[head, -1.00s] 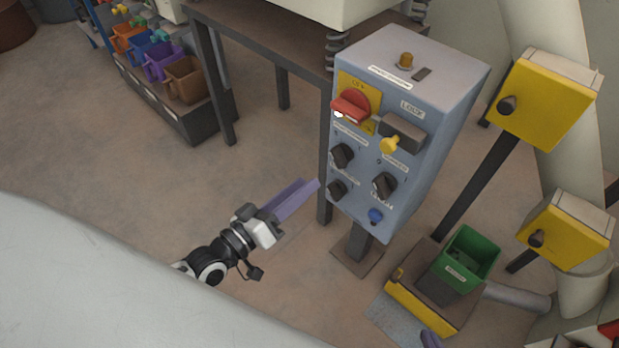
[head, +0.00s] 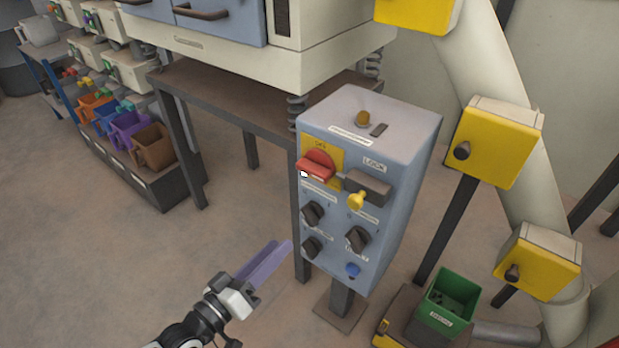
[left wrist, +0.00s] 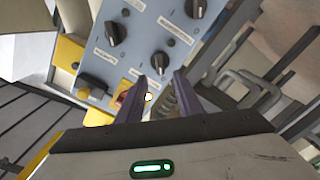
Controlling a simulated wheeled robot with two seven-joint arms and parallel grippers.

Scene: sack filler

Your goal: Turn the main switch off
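The main switch is a red rotary handle (head: 315,165) on a yellow plate, high on the front of a blue-grey control box (head: 410,190). Its grip lies roughly level, with a white mark at its left end. Right of it is a grey lock bar (head: 368,186) with a yellow knob (head: 357,201). My left gripper (head: 283,248) is below and left of the switch, apart from it, fingers open and empty. In the left wrist view the open fingers (left wrist: 158,85) point towards the panel, and part of the red handle (left wrist: 122,97) shows by one finger. My right gripper is not in view.
Black knobs (head: 312,213) and a blue button (head: 353,270) sit lower on the panel. A dark table frame (head: 185,130) stands behind and left of the box. Yellow boxes on posts (head: 500,145) and a green bin (head: 450,300) are right.

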